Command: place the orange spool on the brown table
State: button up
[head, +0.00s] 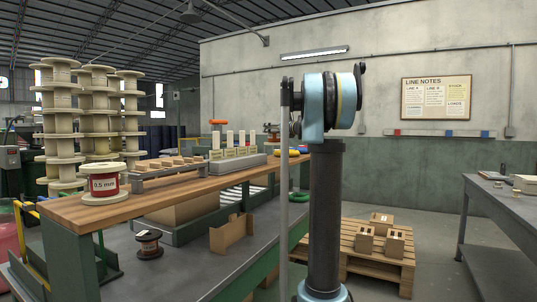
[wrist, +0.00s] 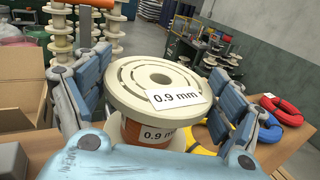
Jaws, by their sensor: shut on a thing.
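The orange spool (wrist: 131,129) has cream flanges, an orange-brown winding and white "0.9 mm" labels. It fills the middle of the wrist view. My gripper (wrist: 160,84) has its blue-grey padded fingers closed on either side of it. The spool's underside is hidden, so I cannot tell whether it touches anything below. The brown table (head: 135,202) is a wood-topped bench at the left of the head view. A brown surface also shows at the lower right of the wrist view. In the head view my arm stands in the middle, and I cannot see my gripper or the held spool.
A red-wound "0.5 mm" spool (head: 103,184) stands on the bench's near left corner. A slotted rack (head: 165,173) and a grey block with upright labels (head: 237,162) sit behind it. Red (wrist: 282,110), yellow and blue coils lie beside the gripper. A pallet (head: 372,258) stands on the floor.

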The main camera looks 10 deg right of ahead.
aim_at(275, 142)
jog(key=shift+f, duration=3.65)
jog(key=o, duration=1.3)
jog(key=shift+o, duration=0.3)
jog(key=shift+s+d, duration=0.1)
jog(key=shift+s, duration=0.05)
